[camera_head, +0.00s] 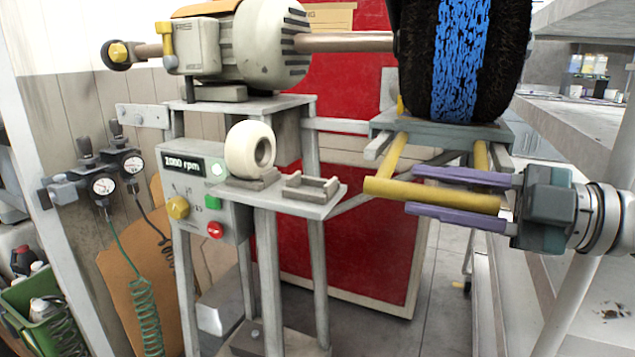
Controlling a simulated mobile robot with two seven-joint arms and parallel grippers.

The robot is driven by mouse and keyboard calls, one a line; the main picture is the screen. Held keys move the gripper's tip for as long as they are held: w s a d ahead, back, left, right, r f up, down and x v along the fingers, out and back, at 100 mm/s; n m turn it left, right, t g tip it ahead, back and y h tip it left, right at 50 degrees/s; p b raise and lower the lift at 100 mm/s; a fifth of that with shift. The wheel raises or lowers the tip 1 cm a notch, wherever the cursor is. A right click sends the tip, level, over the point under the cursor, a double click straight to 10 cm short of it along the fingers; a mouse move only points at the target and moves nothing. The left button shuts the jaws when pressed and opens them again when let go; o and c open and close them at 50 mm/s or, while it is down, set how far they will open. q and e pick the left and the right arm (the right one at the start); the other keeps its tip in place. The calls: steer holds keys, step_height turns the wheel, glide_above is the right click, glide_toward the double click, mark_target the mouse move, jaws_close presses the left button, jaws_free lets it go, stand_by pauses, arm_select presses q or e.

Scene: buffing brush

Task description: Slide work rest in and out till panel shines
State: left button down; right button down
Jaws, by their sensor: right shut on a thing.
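The work rest (455,131) is a grey tray on rails under the brush, with a yellow U-shaped handle (420,193) at its front. The round black brush (512,60) with a blue band (458,60) stands right above the work rest and hides its middle. My right gripper (412,193) comes in from the right; its two purple fingers lie above and below the front bar of the handle, and it is shut on that bar. A panel on the work rest cannot be told apart here. My left gripper is not in view.
A motor (250,45) with a copper shaft (345,41) sits on a grey stand. Its control box (200,190) reads 1000 rpm, with a green light. A white wheel (250,150) sits on a small shelf (325,203). Grey shelving (580,115) stands at the right.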

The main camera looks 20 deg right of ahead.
steer(key=c, duration=1)
jaws_free()
steer(key=shift+s+f, duration=0.1)
steer(key=shift+f, duration=0.45)
steer(key=o, duration=0.3)
steer(key=shift+a, duration=0.15)
steer(key=shift+r, duration=0.15)
steer(key=shift+r, duration=0.15)
steer(key=shift+r+p, duration=4.3)
steer(key=shift+r, duration=5.65)
